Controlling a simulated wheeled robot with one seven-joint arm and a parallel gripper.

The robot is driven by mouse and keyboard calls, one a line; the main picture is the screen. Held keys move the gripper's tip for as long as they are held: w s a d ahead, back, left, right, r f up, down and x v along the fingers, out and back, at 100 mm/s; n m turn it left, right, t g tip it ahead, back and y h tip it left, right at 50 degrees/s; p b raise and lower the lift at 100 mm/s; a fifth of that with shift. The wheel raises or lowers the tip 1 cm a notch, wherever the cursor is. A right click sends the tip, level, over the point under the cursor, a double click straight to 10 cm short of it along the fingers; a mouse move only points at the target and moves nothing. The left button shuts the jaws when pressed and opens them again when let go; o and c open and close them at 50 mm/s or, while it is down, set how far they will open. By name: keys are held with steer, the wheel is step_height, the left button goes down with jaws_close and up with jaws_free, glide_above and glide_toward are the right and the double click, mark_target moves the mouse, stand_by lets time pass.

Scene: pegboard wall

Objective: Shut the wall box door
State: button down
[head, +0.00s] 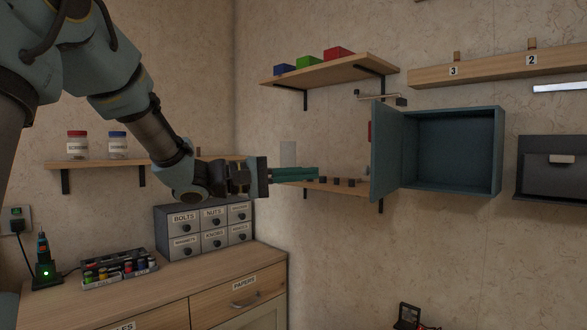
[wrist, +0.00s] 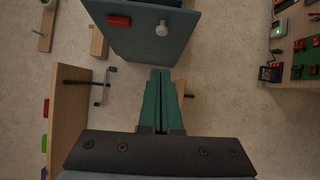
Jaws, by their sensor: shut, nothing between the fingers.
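The teal wall box (head: 453,150) is mounted on the wall, and its inside looks empty. Its door (head: 385,152) stands open, swung out from the box's left side. In the wrist view the door (wrist: 180,42) fills the top middle, showing a red piece (wrist: 118,21) and a pale round knob (wrist: 162,28). My gripper (head: 317,174) is shut and empty, its green fingers pointing right toward the door's outer face with a gap between them. The shut fingers (wrist: 160,71) also show in the wrist view, just short of the door's edge.
A wooden shelf (head: 330,70) with blue, green and red boxes is above my gripper. A lower shelf (head: 345,187) with small dark items lies behind the fingers. A grey drawer unit (head: 205,229) stands on the cabinet below. A dark wall holder (head: 553,168) is right of the box.

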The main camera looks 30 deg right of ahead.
steer(key=s+d+p, duration=0.4)
steer(key=s+d, duration=0.1)
steer(key=d, duration=0.2)
steer(key=shift+r, duration=0.2)
steer(key=shift+f+b, duration=0.1)
steer(key=shift+b, duration=0.2)
